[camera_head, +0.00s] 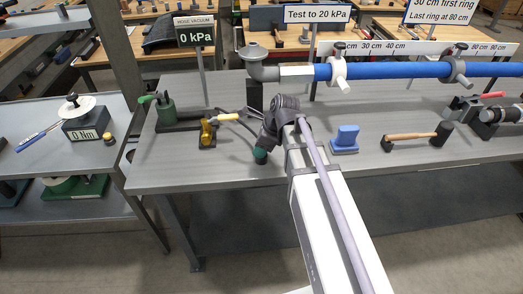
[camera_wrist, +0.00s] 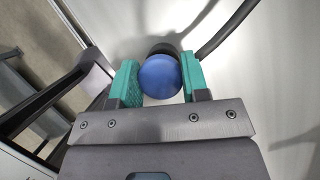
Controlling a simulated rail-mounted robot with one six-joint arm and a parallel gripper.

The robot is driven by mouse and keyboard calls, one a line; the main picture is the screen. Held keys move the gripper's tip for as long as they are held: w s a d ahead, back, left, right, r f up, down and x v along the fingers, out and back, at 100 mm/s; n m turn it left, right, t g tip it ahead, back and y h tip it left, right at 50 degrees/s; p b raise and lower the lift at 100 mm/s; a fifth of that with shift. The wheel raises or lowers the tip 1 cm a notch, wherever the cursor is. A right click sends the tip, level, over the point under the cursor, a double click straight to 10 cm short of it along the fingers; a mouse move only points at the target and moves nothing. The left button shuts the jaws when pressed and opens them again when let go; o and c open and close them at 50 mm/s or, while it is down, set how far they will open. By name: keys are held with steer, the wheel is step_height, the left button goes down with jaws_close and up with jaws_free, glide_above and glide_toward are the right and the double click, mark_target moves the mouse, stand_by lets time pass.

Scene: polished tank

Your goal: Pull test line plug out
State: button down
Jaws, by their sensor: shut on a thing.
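My gripper (camera_wrist: 160,82) is shut on a round, blue-ended piece (camera_wrist: 159,77), which looks like the test line plug. Its green pads sit on either side of the blue end. A dark collar shows just behind the blue end, and a dark hose runs close by at the upper right. In the head view my gripper (camera_head: 261,154) is over the grey bench, left of the blue block; my wrist hides the held piece there. I cannot tell whether the plug is still seated.
The bench (camera_head: 380,150) holds a brass valve (camera_head: 208,132), a green pump (camera_head: 166,110), a blue block (camera_head: 346,139) and a hammer (camera_head: 420,136). A blue hose (camera_head: 395,71) runs along the back. The vacuum sign (camera_head: 195,37) reads 0 kPa.

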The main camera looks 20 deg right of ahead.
steer(key=shift+r, duration=0.2)
steer(key=shift+r+p, duration=2.85)
steer(key=shift+p, duration=0.1)
